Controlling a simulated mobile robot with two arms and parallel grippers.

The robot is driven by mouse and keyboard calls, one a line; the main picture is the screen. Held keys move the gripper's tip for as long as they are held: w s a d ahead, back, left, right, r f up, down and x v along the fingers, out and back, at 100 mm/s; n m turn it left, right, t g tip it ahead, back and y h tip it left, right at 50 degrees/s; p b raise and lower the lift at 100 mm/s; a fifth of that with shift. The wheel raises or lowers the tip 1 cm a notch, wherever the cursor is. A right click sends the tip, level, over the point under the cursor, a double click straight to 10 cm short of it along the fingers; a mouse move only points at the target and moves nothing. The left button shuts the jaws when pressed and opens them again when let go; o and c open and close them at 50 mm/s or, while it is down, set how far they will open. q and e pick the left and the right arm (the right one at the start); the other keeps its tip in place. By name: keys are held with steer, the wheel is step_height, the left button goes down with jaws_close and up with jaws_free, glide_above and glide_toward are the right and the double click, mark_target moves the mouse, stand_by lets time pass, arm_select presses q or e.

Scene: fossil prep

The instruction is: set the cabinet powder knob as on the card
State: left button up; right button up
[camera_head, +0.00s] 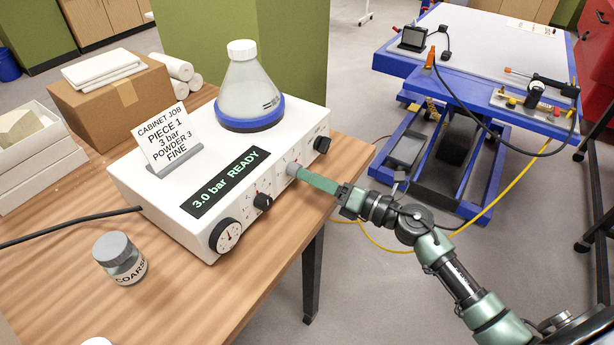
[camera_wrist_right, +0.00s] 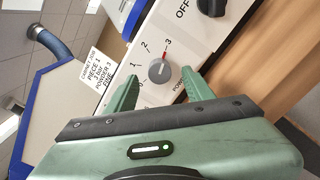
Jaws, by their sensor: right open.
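The white cabinet unit (camera_head: 175,215) stands on the wooden table with a display reading "3.0 bar READY". The card (camera_head: 166,138) on top reads piece 1, 3 bar, powder 3, fine. The grey powder knob (camera_head: 292,168) is on the front face; in the right wrist view the knob (camera_wrist_right: 160,72) has its red mark by the "3". My right gripper (camera_head: 306,175) is open at the knob; in its wrist view the green fingers (camera_wrist_right: 160,80) lie on either side of it, with gaps visible. My left gripper is out of view.
Black knobs (camera_head: 263,201) and (camera_head: 322,144) flank the powder knob, with a gauge (camera_head: 226,235) farther left. A flask (camera_head: 242,85) with a blue base stands on top. A jar labelled "COARS" (camera_head: 119,258) stands on the table. A blue-framed table (camera_head: 480,60) is at back right.

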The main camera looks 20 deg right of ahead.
steer(key=shift+b+v, duration=0.65)
steer(key=shift+v, duration=2)
